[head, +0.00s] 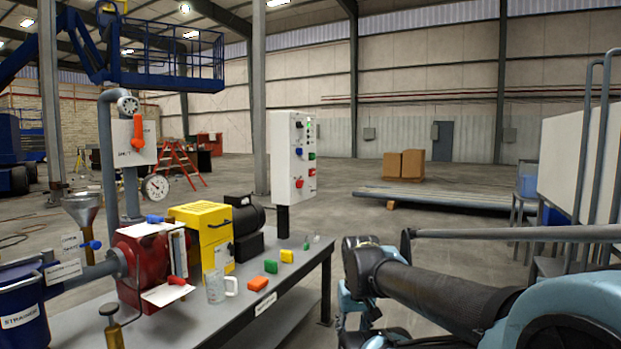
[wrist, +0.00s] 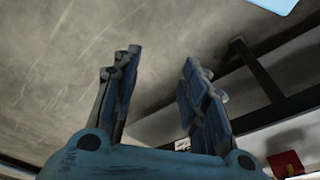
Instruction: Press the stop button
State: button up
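A white control box (head: 283,160) stands on a dark post at the far end of the bench. The labels are too small to read, so I cannot tell which red control is the stop button. My gripper (wrist: 161,58) is open and empty in the wrist view, its fingers apart over bare floor. In the head view it is low, right of the bench and well apart from the box.
The grey bench (head: 272,317) holds a red pump body (head: 147,262), a yellow box (head: 201,225), a clear mug (head: 217,287) and small orange, green and yellow blocks. Open floor lies beyond the bench.

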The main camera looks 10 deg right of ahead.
dwell(0.4)
grip_shut()
dwell(1.1)
